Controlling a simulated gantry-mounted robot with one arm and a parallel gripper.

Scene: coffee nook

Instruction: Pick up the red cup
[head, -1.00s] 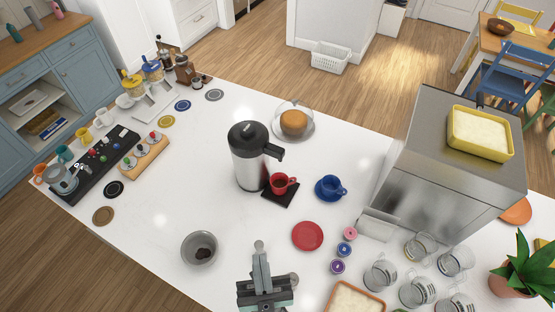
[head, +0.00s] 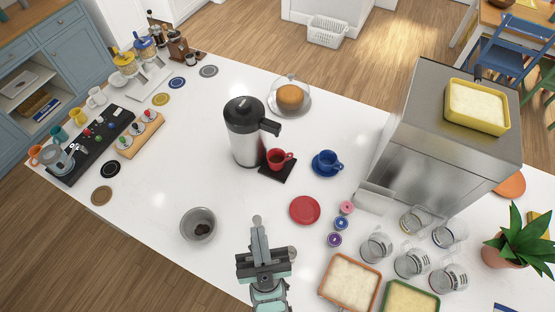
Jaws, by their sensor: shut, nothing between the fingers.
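The red cup (head: 277,158) stands upright on a dark square mat (head: 283,174) on the white counter, at the front right foot of a steel-and-black thermal jug (head: 245,135). Its handle points right. My gripper (head: 257,221) is shut and empty, well in front of the cup and apart from it, low in the view. A red saucer (head: 305,211) lies flat on the counter between them, a little to the right.
A blue cup on a saucer (head: 327,163) stands right of the red cup. A grey bowl (head: 198,224) sits left of my gripper, and small pods (head: 341,223) lie to the right. A tall steel machine (head: 438,140) stands further right.

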